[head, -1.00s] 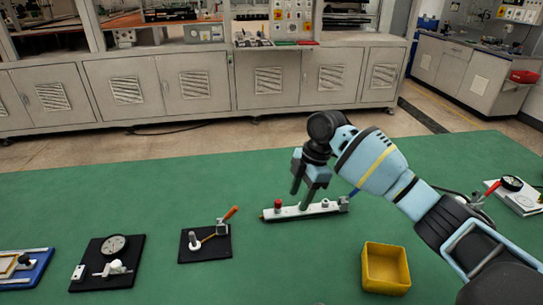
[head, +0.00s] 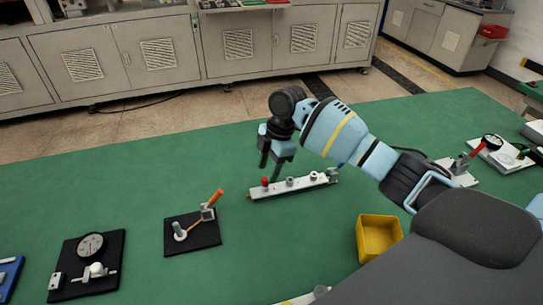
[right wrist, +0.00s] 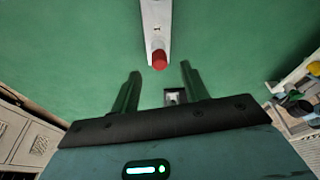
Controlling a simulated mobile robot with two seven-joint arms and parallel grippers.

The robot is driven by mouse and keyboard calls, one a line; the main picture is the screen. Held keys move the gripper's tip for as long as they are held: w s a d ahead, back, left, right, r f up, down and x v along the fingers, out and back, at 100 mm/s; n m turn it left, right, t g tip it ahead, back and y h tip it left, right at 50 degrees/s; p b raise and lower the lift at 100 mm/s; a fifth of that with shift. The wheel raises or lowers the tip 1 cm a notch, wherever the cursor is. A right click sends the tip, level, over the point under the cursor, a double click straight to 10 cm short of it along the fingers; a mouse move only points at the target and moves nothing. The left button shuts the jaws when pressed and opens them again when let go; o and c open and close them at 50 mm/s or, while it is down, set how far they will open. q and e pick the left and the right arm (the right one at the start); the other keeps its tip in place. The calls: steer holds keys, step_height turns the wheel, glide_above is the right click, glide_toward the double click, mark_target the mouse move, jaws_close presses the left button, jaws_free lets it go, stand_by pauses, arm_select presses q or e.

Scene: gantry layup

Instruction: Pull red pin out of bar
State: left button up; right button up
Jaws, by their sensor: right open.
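The red pin (head: 265,183) stands upright at the left end of the white bar (head: 303,183), which lies on the green table. In the right wrist view the red pin (right wrist: 159,60) shows at the near end of the bar (right wrist: 156,25), just beyond the fingertips and roughly midway between them. My right gripper (head: 270,170) is open and empty, pointing down close to the pin and partly in front of the bar's far side. In the wrist view its two fingers (right wrist: 159,70) are apart, with nothing between them. My left gripper is not in view.
A yellow bin (head: 379,238) stands right of the bar, near my arm. A black plate with an orange-handled clamp (head: 192,232) and a dial gauge plate (head: 88,265) lie to the left. Red-handled gear (head: 470,160) is at the right. Green table lies free around the bar.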

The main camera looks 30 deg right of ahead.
mark_target(265, 184)
steer(key=shift+x, duration=1.45)
jaws_close()
